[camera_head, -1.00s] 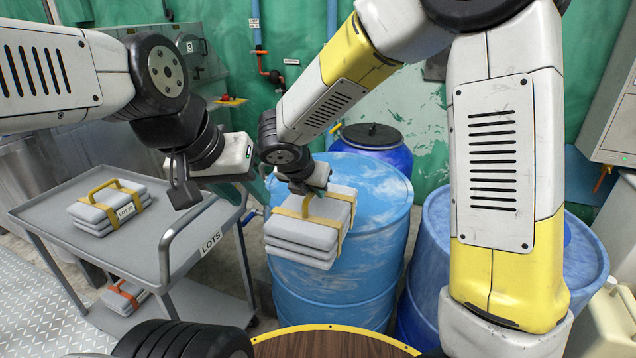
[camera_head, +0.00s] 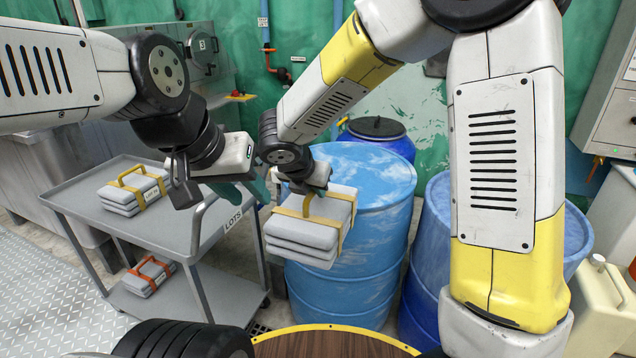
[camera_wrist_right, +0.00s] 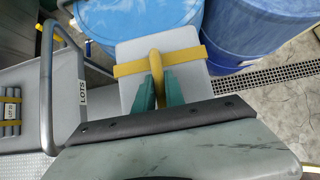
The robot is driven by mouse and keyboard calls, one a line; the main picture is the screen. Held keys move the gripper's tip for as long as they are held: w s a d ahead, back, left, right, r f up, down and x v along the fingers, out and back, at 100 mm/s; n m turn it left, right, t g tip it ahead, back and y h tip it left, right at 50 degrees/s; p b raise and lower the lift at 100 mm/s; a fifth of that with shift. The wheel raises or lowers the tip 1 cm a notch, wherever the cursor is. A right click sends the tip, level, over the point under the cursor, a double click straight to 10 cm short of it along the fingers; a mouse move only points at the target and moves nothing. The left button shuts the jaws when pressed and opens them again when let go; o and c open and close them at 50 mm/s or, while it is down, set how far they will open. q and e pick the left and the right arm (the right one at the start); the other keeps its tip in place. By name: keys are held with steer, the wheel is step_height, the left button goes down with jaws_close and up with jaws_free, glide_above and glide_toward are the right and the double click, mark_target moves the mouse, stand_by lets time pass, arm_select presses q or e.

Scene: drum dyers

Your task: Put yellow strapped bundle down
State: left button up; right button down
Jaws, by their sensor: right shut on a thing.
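A grey bundle with yellow straps and a yellow handle (camera_head: 302,236) hangs from my right gripper (camera_head: 308,192), in front of a blue drum. The right gripper is shut on its handle. In the right wrist view the green fingers (camera_wrist_right: 156,90) meet at the yellow handle, above the bundle's grey top (camera_wrist_right: 185,47). My left gripper (camera_head: 245,188) is empty, beside the cart's handle; its finger gap is unclear. Another yellow-strapped grey bundle (camera_head: 134,190) lies on the top of the grey cart (camera_head: 165,226).
An orange-strapped bundle (camera_head: 149,275) lies on the cart's lower shelf (camera_head: 222,297). Blue drums stand behind the held bundle (camera_head: 378,235) and at the right (camera_head: 432,255). A beige canister (camera_head: 597,308) stands at far right. The cart top is bare around its bundle.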

steer(key=shift+s, duration=0.15)
steer(key=shift+d+f, duration=0.1)
steer(key=shift+d, duration=0.1)
steer(key=shift+d+f, duration=0.2)
steer(key=shift+d, duration=0.15)
steer(key=w+d+f, duration=0.1)
steer(key=d+f, duration=0.4)
steer(key=d, duration=0.4)
steer(key=w+d+f, duration=0.1)
steer(key=d+f, duration=0.5)
steer(key=d, duration=0.4)
steer(key=shift+f, duration=0.15)
steer(key=shift+d, duration=0.1)
